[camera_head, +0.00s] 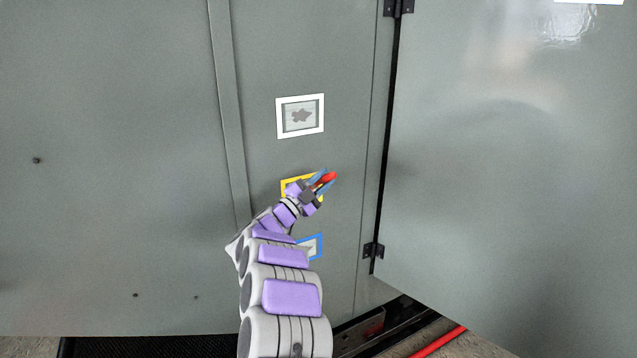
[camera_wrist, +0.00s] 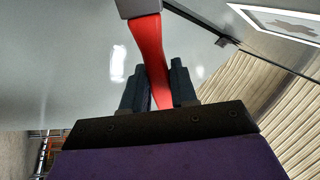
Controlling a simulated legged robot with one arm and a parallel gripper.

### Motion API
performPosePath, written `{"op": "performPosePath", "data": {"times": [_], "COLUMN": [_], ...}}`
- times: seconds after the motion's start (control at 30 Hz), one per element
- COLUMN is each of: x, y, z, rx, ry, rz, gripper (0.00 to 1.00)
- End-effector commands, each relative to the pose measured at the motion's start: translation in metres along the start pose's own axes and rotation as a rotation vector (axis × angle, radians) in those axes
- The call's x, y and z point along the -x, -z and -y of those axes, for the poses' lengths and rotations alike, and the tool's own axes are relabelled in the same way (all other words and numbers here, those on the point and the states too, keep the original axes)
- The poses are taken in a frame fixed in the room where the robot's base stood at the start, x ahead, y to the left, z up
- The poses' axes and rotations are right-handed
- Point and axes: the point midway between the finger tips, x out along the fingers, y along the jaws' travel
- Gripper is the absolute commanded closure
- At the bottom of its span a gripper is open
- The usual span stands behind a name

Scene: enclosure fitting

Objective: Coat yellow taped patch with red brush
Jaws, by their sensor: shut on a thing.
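My gripper (camera_head: 321,181) is shut on the red brush (camera_head: 328,178) in front of the grey cabinet panel. In the wrist view the brush's red handle (camera_wrist: 148,55) runs up between the dark fingers, with a grey piece at its top edge. The yellow taped patch (camera_head: 291,183) is on the panel behind my gripper, which hides most of it. Only parts of its yellow border show. I cannot tell whether the brush touches the panel.
A white taped patch (camera_head: 300,131) with a dark blotch is above the yellow one. A blue taped patch (camera_head: 319,247) is below, partly behind my arm. A large grey door (camera_head: 500,180) stands open at the right on hinges. A red line (camera_head: 438,342) lies on the floor.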

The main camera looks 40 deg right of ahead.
Motion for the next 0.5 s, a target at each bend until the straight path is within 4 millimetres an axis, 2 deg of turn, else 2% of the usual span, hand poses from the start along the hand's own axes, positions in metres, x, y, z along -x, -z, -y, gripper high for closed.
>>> {"op": "performPosePath", "data": {"times": [0.5], "x": [-0.019], "y": [0.001], "z": [-0.009], "rx": [-0.001], "ry": [-0.001], "rz": [-0.005], "gripper": [1.00]}}
